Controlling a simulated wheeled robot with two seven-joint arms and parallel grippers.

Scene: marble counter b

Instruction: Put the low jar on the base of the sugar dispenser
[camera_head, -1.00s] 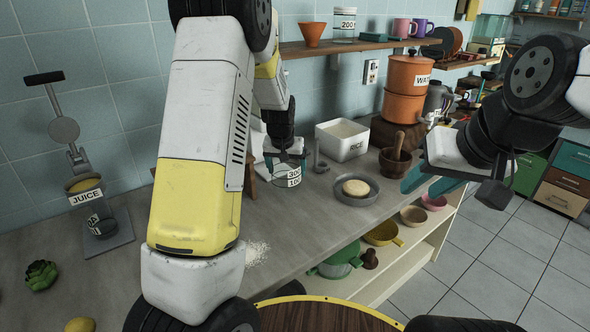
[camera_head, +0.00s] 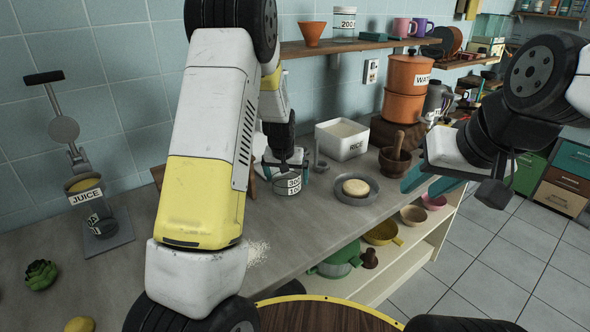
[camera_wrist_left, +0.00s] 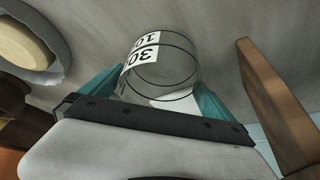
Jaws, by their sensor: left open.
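A clear low jar (camera_head: 288,186) with a label reading 300 and 100 is on the left part of the counter, below my left gripper (camera_head: 285,164). In the left wrist view the jar (camera_wrist_left: 165,68) is between the two teal fingers of my left gripper (camera_wrist_left: 160,92). The fingers are open and close to its sides; I cannot tell if they touch. My right gripper (camera_head: 432,181) is open and empty, over the counter's right edge.
A brown wooden piece (camera_wrist_left: 275,105) stands close beside the left gripper. A plate (camera_head: 370,197) with a bun, a white rice bin (camera_head: 342,148) and a mortar (camera_head: 394,168) are to the right. White grains (camera_head: 258,251) lie near the front edge.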

